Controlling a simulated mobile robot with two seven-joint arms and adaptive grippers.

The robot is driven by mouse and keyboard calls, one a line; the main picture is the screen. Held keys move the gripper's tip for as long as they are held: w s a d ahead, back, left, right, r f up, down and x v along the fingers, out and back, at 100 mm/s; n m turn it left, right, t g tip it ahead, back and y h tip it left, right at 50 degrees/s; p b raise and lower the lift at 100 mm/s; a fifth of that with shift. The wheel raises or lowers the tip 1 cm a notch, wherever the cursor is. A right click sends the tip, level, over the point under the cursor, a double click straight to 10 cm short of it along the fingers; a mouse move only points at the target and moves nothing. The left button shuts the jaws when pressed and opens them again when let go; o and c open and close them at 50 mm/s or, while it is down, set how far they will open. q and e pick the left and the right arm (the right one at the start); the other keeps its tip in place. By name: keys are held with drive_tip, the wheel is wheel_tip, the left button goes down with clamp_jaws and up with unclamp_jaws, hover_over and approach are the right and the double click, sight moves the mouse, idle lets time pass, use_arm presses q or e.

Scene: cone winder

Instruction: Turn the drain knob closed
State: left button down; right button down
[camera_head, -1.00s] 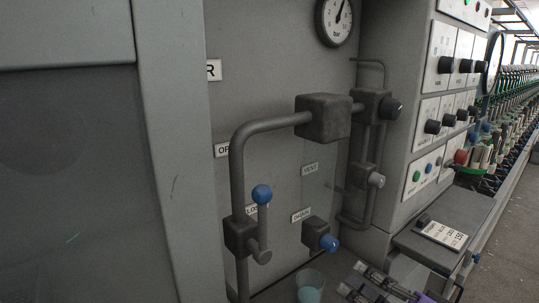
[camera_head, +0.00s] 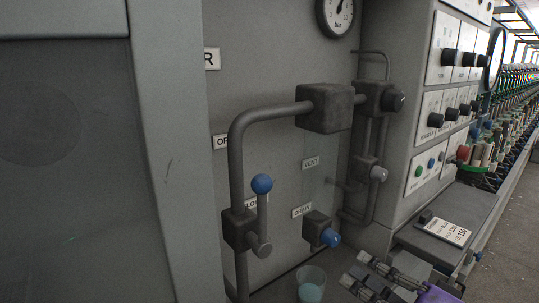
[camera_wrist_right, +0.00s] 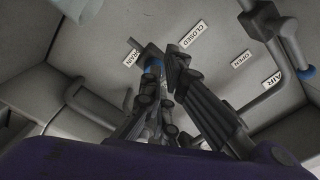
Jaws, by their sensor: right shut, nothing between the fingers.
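The drain knob (camera_head: 330,238) is a blue round knob on a dark valve block under the "DRAIN" label (camera_head: 302,211), low on the grey panel in the head view. My right gripper (camera_head: 356,269) is below and to the right of the knob, apart from it in the picture. Its dark fingers are shut and empty. In the right wrist view the fingers (camera_wrist_right: 164,58) point toward the panel. A blue part (camera_wrist_right: 154,66) shows partly behind them, near the "DRAIN" label (camera_wrist_right: 128,72); the fingers hide much of it. My left gripper is out of view.
A blue-balled lever (camera_head: 262,184) stands upright left of the knob, beside a bent pipe (camera_head: 236,160). A clear cup with bluish contents (camera_head: 311,284) stands below the knob. A grey valve knob (camera_head: 378,174) and a ledge with a printed card (camera_head: 447,230) are to the right.

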sight(331, 238)
use_arm(q)
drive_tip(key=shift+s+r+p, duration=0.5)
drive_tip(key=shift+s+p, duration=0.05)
drive_tip(key=shift+p, duration=0.2)
use_arm(e)
drive_tip(key=x, duration=0.5)
drive_tip(key=shift+w+a+r, duration=0.1)
drive_tip(key=shift+w+a, duration=0.15)
drive_tip(key=shift+w, duration=0.05)
use_arm(q)
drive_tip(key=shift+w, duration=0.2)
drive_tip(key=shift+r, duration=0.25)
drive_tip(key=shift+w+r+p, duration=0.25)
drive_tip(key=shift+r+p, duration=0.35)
drive_tip(key=shift+p, duration=0.15)
use_arm(e)
drive_tip(key=shift+w+d, duration=0.1)
drive_tip(key=shift+d, duration=0.05)
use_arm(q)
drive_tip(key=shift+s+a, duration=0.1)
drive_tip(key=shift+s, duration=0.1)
use_arm(e)
drive_tip(key=shift+f, duration=0.25)
use_arm(q)
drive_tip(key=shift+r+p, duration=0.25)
drive_tip(key=shift+p, duration=0.1)
use_arm(e)
drive_tip(key=shift+d+f, duration=0.1)
drive_tip(key=shift+f, duration=0.1)
